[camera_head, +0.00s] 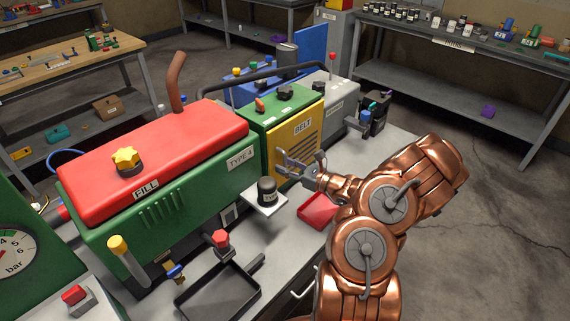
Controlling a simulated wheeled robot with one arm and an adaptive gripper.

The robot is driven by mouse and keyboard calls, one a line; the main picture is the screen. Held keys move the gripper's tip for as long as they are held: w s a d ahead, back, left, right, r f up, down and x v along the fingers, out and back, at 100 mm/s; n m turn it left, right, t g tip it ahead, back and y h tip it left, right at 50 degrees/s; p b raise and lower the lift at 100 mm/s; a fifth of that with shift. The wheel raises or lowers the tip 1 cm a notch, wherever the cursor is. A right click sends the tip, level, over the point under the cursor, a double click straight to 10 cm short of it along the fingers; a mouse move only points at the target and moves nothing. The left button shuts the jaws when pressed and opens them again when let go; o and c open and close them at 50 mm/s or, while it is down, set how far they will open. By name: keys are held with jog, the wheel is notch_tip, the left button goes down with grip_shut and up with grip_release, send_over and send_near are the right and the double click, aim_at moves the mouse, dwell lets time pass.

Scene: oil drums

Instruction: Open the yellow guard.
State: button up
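The yellow guard (283,143) is an upright panel with dark slots and a "BELT" label, on the side of the green machine. It looks shut against the machine. My gripper (287,167) is in front of the guard's lower left part, reaching in from the right. Its fingers overlap the guard in this view and hide some of its lower part. The fingers are small here, and I cannot tell whether they touch the guard, grip a handle on it, or are open.
A black jar (267,190) stands on a small shelf left of my gripper. A red tray (317,210) lies below it on the bench, and a black tray (218,293) is nearer. A red-topped green machine (160,155) fills the left. A dark caddy (374,118) stands behind right.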

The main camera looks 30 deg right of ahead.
jog(key=shift+w+a, duration=0.1)
jog(key=shift+w, duration=0.15)
jog(key=shift+c, duration=0.2)
grip_shut()
dwell(0.5)
